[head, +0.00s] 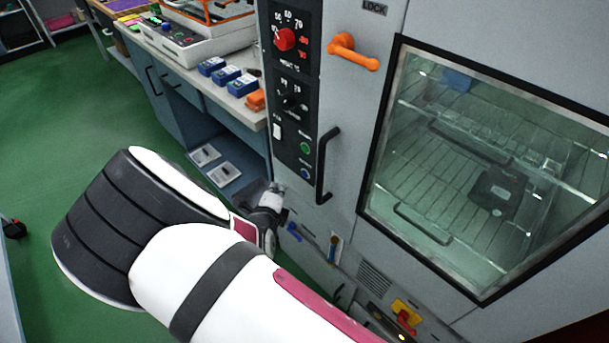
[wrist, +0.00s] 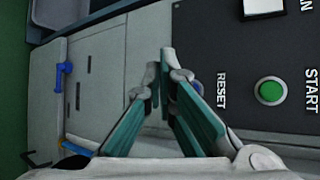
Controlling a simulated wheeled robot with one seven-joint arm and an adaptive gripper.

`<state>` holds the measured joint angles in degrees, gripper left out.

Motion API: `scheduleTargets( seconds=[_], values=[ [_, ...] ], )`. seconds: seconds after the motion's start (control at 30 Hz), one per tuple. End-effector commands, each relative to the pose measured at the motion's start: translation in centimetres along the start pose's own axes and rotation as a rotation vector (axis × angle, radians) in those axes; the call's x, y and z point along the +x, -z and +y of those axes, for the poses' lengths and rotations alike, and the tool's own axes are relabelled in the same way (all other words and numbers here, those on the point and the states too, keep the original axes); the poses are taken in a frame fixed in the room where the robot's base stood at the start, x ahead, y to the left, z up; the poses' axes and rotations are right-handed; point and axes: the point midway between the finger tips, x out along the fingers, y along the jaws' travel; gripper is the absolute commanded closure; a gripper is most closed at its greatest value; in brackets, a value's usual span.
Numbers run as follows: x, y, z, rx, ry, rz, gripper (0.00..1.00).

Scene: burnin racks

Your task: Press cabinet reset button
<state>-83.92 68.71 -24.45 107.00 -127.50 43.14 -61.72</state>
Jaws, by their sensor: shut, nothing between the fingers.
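The cabinet's black control panel (head: 290,70) carries a green button (head: 305,148) with a blue button (head: 305,173) below it. In the wrist view the START label stands beside the green button (wrist: 271,90). The RESET label (wrist: 222,90) is readable, but the button beside it is largely hidden behind my fingers. My gripper (wrist: 166,72) is shut and empty, its fingertips in front of the panel's edge beside the RESET label. In the head view my gripper (head: 279,188) is just left of and below the blue button. I cannot tell whether it touches the panel.
A black door handle (head: 326,165) stands out right of the buttons. An orange latch (head: 353,52) is higher up, beside the glass door (head: 470,175). A workbench (head: 245,110) with blue boxes (head: 226,75) is on the left. Green floor (head: 60,120) lies open farther left.

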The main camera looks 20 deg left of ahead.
Motion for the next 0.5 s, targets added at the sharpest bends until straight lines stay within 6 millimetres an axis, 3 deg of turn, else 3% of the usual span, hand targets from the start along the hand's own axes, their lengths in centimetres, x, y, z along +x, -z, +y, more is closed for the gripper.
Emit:
scheduleTargets(
  seconds=[0.2, 0.5],
  values=[
    [2.2, 1.6, -1.4, 0.001, 0.001, 0.001, 1.00],
    [3.7, 2.7, -2.7, 0.001, 0.000, 0.000, 1.00]
  ],
)
